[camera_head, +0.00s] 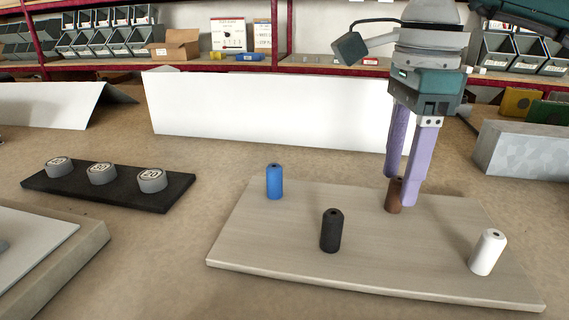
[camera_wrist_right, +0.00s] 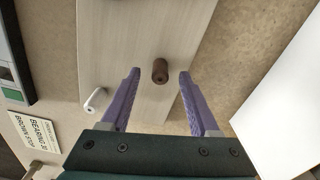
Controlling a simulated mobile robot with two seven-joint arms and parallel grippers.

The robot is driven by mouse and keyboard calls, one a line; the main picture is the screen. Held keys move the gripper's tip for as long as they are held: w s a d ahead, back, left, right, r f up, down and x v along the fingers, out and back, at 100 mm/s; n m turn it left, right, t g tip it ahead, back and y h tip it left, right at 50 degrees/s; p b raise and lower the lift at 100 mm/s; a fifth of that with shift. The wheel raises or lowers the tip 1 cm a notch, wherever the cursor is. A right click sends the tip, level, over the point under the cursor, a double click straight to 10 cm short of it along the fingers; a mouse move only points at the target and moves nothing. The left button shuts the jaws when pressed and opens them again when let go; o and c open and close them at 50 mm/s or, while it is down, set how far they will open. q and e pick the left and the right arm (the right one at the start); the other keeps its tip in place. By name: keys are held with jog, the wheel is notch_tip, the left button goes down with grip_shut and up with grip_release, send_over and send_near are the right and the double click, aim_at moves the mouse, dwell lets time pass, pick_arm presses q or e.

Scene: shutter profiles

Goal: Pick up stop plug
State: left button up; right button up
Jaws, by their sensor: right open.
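Several stop plugs stand upright on a pale wooden board (camera_head: 270,247): a blue plug (camera_head: 274,182), a black plug (camera_head: 331,231), a white plug (camera_head: 487,252) and a brown plug (camera_head: 393,196). My right gripper (camera_head: 401,190) points down at the brown plug, its two purple fingers apart and one of them partly covering the plug. In the right wrist view the brown plug (camera_wrist_right: 160,71) stands just ahead of and between the open fingertips (camera_wrist_right: 160,74). No plug is held. The white plug (camera_wrist_right: 97,100) also shows there, left of the fingers. My left gripper is not in view.
A black strip (camera_head: 125,190) with several numbered grey weights lies at the left. A white panel (camera_head: 260,108) stands behind the board, and a grey block (camera_head: 522,150) lies at the right. A label card (camera_wrist_right: 35,130) shows in the wrist view.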

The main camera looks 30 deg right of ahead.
aim_at(396, 194)
notch_tip(396, 194, down, 3)
jog(key=shift+r, duration=0.15)
grip_shut()
dwell(0.4)
